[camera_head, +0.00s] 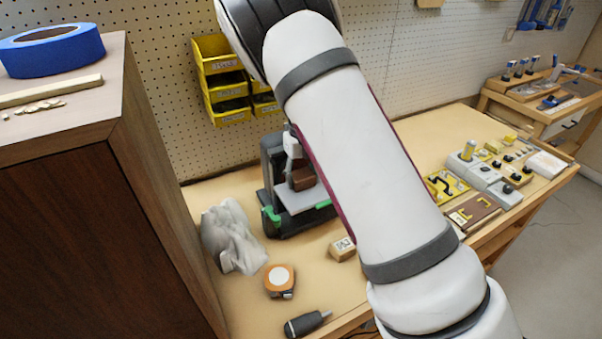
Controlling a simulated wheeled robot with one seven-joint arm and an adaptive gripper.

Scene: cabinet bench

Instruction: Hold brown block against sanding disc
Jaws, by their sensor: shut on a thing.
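The brown block (303,179) is at the grey work table (302,199) of the dark sanding machine (272,166). A small light-coloured part of my gripper (293,160) shows just above the block, at the edge of my white forearm. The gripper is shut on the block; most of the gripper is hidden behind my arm. I cannot make out the sanding disc's face or tell whether the block touches it.
A crumpled grey cloth (232,236), an orange tape measure (280,280), a dark-handled tool (307,323) and a small wooden block (343,249) lie nearby. A brown cabinet (80,200) stands left. Yellow bins (222,85) hang behind. Fixtures (480,175) occupy the bench's right.

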